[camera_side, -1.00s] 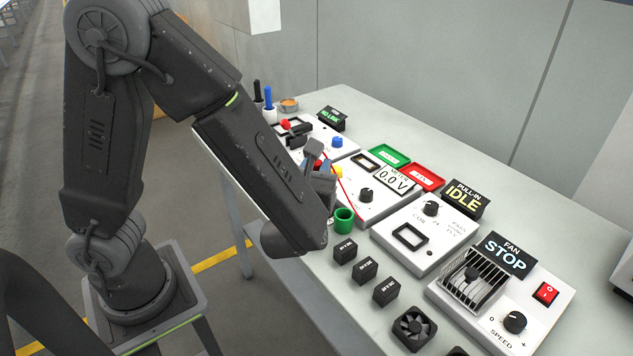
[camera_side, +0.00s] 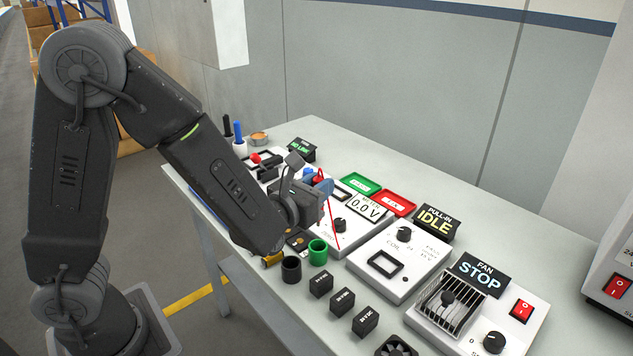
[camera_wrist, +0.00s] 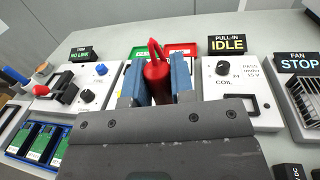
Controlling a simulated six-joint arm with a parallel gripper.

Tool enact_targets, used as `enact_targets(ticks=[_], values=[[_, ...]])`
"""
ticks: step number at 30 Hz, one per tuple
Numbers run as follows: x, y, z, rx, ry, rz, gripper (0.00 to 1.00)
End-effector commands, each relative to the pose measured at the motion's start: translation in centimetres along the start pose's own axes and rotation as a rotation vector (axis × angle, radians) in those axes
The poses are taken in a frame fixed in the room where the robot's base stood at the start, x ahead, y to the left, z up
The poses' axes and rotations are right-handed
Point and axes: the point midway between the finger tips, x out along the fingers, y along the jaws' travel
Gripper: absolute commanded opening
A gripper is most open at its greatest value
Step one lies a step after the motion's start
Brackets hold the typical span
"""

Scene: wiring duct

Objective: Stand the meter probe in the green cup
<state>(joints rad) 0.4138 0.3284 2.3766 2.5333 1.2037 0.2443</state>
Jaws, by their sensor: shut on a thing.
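My gripper (camera_wrist: 157,88) has its two blue fingers closed on the red meter probe (camera_wrist: 157,78). The probe's pointed loop of red lead shows above the fingers in the wrist view. In the side view my gripper (camera_side: 321,184) holds the probe above the bench, behind and above the green cup (camera_side: 318,253), and fingers hide most of the probe. A thin red lead hangs from it toward the meter panel (camera_side: 352,232). The green cup stands upright on the bench, open at the top; it does not show in the wrist view.
A black cup (camera_side: 291,269) stands just left of the green one. Several black relay blocks (camera_side: 343,301) lie in front to the right. The coil panel (camera_side: 392,262) and fan panel (camera_side: 470,305) stand further right. Green and red trays (camera_side: 394,203) lie behind the meter.

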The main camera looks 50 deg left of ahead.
Motion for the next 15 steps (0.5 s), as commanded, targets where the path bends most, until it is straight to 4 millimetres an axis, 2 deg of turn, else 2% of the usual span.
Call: enact_targets(ticks=[15], values=[[0.0,0.0,-4.1,0.002,0.001,0.0,0.0]])
